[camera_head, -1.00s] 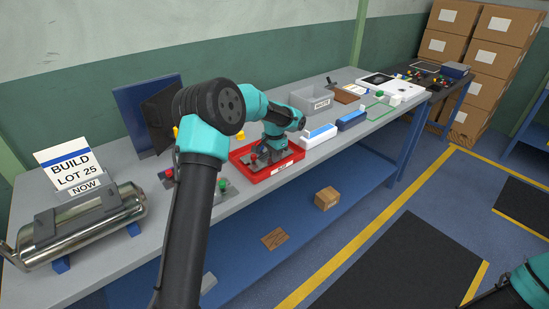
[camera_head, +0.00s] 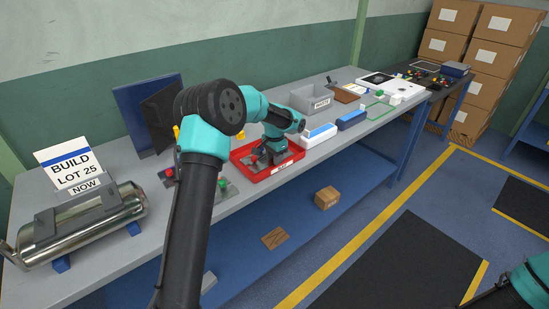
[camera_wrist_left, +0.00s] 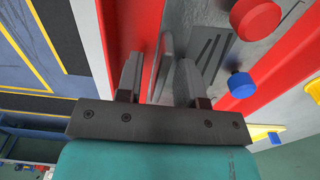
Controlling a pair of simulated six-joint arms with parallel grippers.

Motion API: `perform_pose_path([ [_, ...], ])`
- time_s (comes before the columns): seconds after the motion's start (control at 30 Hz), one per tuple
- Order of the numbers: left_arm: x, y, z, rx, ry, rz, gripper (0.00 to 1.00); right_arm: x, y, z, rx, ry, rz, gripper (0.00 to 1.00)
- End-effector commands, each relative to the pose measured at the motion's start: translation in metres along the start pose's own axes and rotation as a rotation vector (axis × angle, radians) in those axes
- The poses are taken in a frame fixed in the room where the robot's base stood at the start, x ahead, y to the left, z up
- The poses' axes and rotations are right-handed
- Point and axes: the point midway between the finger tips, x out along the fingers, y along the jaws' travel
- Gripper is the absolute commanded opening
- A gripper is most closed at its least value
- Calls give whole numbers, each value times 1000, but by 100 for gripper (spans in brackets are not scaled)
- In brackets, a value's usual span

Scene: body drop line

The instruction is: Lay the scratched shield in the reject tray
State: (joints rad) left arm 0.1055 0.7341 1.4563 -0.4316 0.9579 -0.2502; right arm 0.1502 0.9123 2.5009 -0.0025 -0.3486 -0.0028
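The red reject tray (camera_head: 246,173) sits on the bench in the head view, and its red wall shows in the left wrist view (camera_wrist_left: 292,88). My left gripper (camera_head: 264,161) is down inside the tray. In the left wrist view its two fingers (camera_wrist_left: 160,82) stand apart, with gaps beside a thin upright grey edge between them. That edge seems to belong to the grey slotted shield (camera_wrist_left: 204,50), which lies in the tray. My arm and gripper hide most of it in the head view. My right gripper is out of view.
A grey bin (camera_head: 312,98), a blue-topped white box (camera_head: 318,136) and a blue block (camera_head: 351,120) stand right of the tray. A metal cylinder (camera_head: 85,228) lies at the left. Red (camera_wrist_left: 255,18) and blue (camera_wrist_left: 242,85) knobs show close by in the wrist view.

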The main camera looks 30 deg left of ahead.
Motion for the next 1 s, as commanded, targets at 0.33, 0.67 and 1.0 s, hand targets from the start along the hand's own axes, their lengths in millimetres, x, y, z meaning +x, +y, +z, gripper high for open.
perform_pose_path([
  [0.33, -27, 0, -1, 0, 3, -1, 35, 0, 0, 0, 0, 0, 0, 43],
  [0.67, -88, 0, -1, 0, 3, -1, 35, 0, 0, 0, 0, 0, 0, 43],
  [1.0, -122, 0, 0, 0, 0, 0, 35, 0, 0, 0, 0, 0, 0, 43],
])
